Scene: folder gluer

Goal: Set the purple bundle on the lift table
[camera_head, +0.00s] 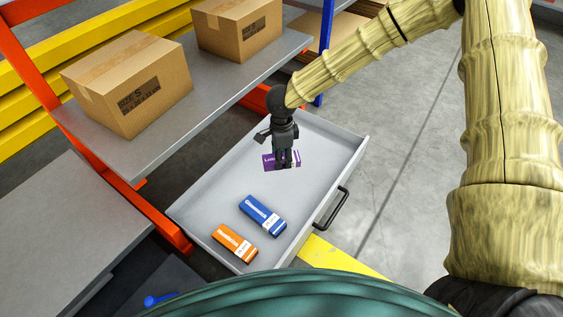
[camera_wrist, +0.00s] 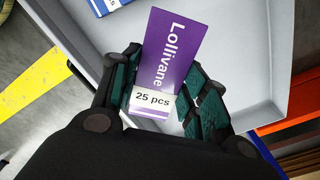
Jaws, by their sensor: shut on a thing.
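The purple bundle (camera_head: 268,161) is in the far part of the open grey drawer (camera_head: 185,213), below my gripper (camera_head: 285,162). In the wrist view the bundle (camera_wrist: 172,50) shows the word "Lollivane" and a white "25 pcs" band. My gripper (camera_wrist: 165,105) is shut on it, with a green-padded finger on each side. I cannot tell whether the bundle still touches the drawer floor. I cannot make out a lift table for certain in either view.
A blue pack (camera_head: 262,215) and an orange pack (camera_head: 234,243) lie nearer in the drawer. The drawer has a black handle (camera_head: 331,208). Cardboard boxes (camera_head: 128,84) stand on a grey shelf (camera_head: 165,135) at left, beside a red-orange upright (camera_head: 30,55). Grey floor is clear at right.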

